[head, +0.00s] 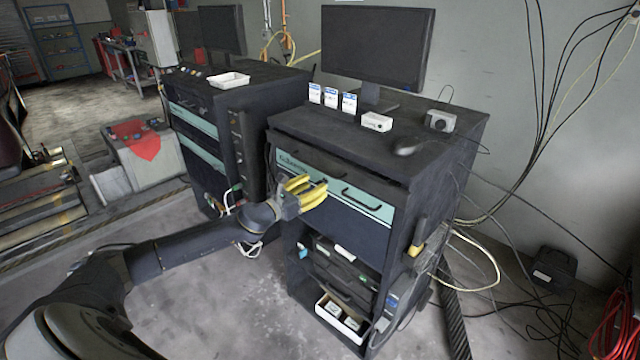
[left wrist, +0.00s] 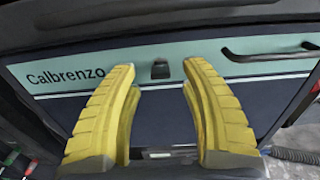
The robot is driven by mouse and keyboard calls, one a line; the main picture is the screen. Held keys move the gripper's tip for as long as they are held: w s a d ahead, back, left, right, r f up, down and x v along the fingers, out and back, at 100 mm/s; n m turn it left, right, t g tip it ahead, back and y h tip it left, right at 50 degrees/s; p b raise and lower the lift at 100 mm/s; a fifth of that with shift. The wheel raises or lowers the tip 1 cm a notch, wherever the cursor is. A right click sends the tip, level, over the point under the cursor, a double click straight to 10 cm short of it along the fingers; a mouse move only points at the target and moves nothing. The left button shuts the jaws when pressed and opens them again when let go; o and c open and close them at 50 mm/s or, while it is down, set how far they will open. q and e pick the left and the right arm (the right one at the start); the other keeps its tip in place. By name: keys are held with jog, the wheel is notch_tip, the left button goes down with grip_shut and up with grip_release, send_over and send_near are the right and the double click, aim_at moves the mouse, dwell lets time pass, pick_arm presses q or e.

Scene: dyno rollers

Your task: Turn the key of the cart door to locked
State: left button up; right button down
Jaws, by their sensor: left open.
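The cart (head: 430,165) is dark, with a monitor on top. Its door (head: 342,222) has a teal band, "Calbrenzo" lettering and a dark handle; the door also shows in the left wrist view (left wrist: 225,75). A small dark key (left wrist: 160,69) sits on the teal band. My left gripper (head: 317,190) is in front of the door with yellow fingers open. In the left wrist view its fingertips (left wrist: 160,66) are on either side of the key, apart from it. I cannot tell the key's turn position. The key is not discernible in the head view. My right gripper is not in view.
A monitor (head: 377,48), small boxes (head: 377,121) and a mouse (head: 404,150) stand on the cart top. Below the door are open shelves with a white bin (head: 342,318). Another dark cart (head: 262,85) stands to the left. Cables hang at the right.

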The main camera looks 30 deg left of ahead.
pick_arm(q)
jog(key=shift+x, duration=1.5)
jog(key=shift+o, duration=0.2)
grip_shut()
